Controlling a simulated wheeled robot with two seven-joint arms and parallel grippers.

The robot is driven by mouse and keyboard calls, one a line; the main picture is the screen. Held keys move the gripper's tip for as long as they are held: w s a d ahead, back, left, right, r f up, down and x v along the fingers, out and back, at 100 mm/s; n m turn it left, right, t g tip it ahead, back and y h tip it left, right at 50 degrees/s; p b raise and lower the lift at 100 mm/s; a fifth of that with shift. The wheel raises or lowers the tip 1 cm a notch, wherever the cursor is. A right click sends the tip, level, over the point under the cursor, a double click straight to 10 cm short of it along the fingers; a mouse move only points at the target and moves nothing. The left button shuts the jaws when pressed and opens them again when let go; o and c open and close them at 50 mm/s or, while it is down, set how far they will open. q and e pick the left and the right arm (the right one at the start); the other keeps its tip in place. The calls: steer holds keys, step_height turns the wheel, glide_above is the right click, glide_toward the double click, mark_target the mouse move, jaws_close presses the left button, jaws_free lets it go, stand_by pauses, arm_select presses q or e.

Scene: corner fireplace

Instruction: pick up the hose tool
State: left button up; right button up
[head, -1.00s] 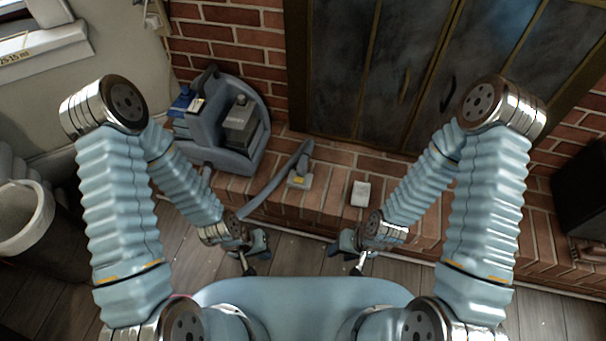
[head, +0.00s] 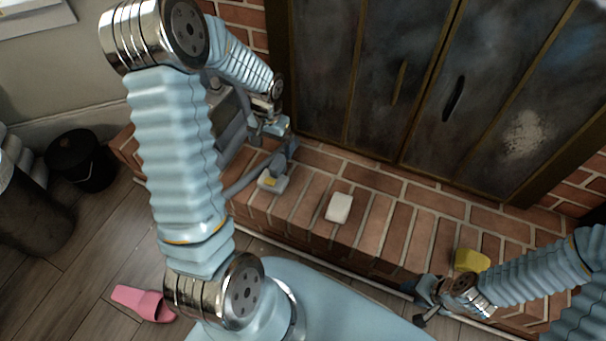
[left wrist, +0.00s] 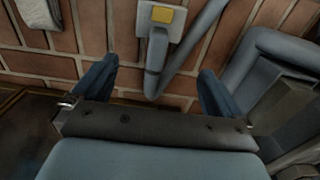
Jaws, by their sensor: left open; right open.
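The hose tool (head: 273,181) is grey with a yellow patch on its head and lies on the brick hearth. In the left wrist view its head (left wrist: 163,18) is at the top, with its grey neck running down between my fingers. My left gripper (head: 277,130) is open and above the neck end of the tool; its fingers (left wrist: 158,72) appear on either side of the neck, and contact cannot be told. My right gripper (head: 421,304) is open and empty at the hearth's front edge, far to the right. My left arm hides part of the hose.
The grey cleaning machine (head: 228,105) is partly hidden behind my left arm. A white block (head: 339,207) and a yellow sponge (head: 471,260) lie on the hearth. Dark fireplace doors (head: 370,80) stand behind. A pink slipper (head: 145,303) and black bucket (head: 82,160) are on the floor.

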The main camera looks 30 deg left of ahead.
mark_target(275, 173)
arm_select(q)
step_height(275, 173, down, 7)
steer(key=shift+f+b, duration=0.2)
steer(key=shift+b, duration=0.25)
steer(key=f, duration=0.3)
steer(key=f+b, duration=0.1)
steer(key=f, duration=0.1)
steer(key=shift+s+d+f, duration=0.15)
steer(key=shift+s+f, duration=0.05)
steer(key=shift+s, duration=0.05)
steer(key=shift+c, duration=0.2)
steer(key=c, duration=0.9)
steer(key=shift+r, duration=0.1)
